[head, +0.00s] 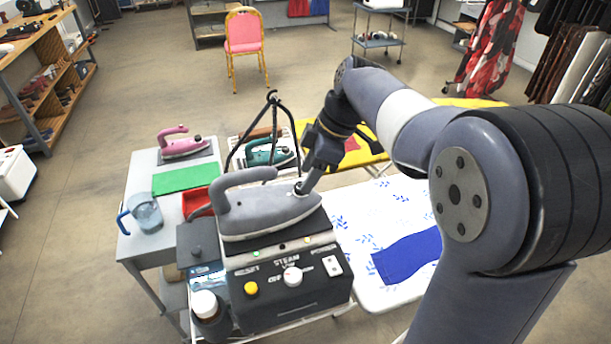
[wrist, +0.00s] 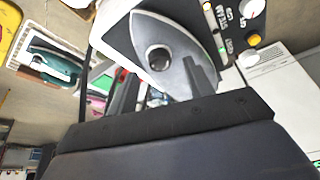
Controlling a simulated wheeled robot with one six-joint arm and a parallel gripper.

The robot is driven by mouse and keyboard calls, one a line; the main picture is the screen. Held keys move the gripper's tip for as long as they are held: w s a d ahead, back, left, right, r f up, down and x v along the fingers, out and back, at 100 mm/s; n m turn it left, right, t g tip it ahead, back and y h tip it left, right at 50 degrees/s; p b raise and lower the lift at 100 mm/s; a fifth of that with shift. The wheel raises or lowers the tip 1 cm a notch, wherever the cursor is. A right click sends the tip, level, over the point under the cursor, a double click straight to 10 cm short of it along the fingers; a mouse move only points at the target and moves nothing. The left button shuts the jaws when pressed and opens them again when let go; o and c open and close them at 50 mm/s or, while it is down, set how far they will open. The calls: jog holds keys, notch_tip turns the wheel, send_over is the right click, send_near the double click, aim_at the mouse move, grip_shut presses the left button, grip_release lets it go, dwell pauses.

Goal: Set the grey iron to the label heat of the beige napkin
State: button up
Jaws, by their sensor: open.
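The grey iron (head: 262,212) rests on top of a dark steam station (head: 285,272), its handle to the left. In the wrist view the iron (wrist: 180,35) fills the top middle, with a dark round knob (wrist: 158,58) on it. My gripper (head: 306,186) is at the right end of the iron, just by the knob. In the wrist view my gripper (wrist: 160,85) is open and empty, one finger to each side below the knob. I cannot tell whether the fingers touch the iron. I cannot make out a beige napkin or its label.
A blue cloth (head: 408,257) lies on a patterned ironing board (head: 385,210) at right. The grey table at left holds a pink iron (head: 181,145), a green cloth (head: 186,178) and a jug (head: 146,212). A teal iron (head: 270,153) stands behind. Open floor lies beyond, around a pink chair (head: 244,35).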

jog(key=shift+x, duration=1.1)
jog(key=c, duration=1)
jog(key=shift+o, duration=0.2)
